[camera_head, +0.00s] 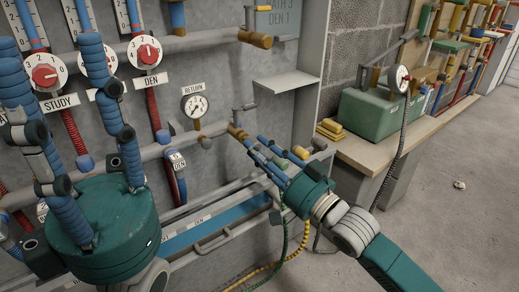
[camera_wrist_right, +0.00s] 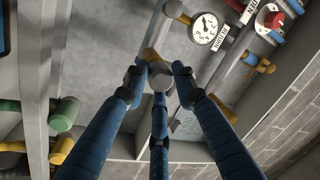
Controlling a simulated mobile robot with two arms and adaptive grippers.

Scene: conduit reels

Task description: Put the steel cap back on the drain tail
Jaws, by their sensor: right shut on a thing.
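My right gripper (camera_head: 244,136) reaches in from the lower right to the brass end (camera_head: 235,130) of the lower wall pipe, which looks like the drain tail. In the right wrist view its blue fingers (camera_wrist_right: 160,82) close around a small round grey steel cap (camera_wrist_right: 160,76). The brass tail (camera_wrist_right: 151,54) shows just beyond the cap; I cannot tell whether they touch. The cap is hidden by the fingers in the head view. My left gripper (camera_head: 50,48) is at the left, its blue fingers pointing up and apart, with nothing between them.
A return gauge (camera_head: 195,105) and red dial valves (camera_head: 145,51) sit on the wall near the pipes. A blue-bottomed trough (camera_head: 215,222) runs below. A green case (camera_head: 380,112) stands on the bench (camera_head: 360,150) at the right.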

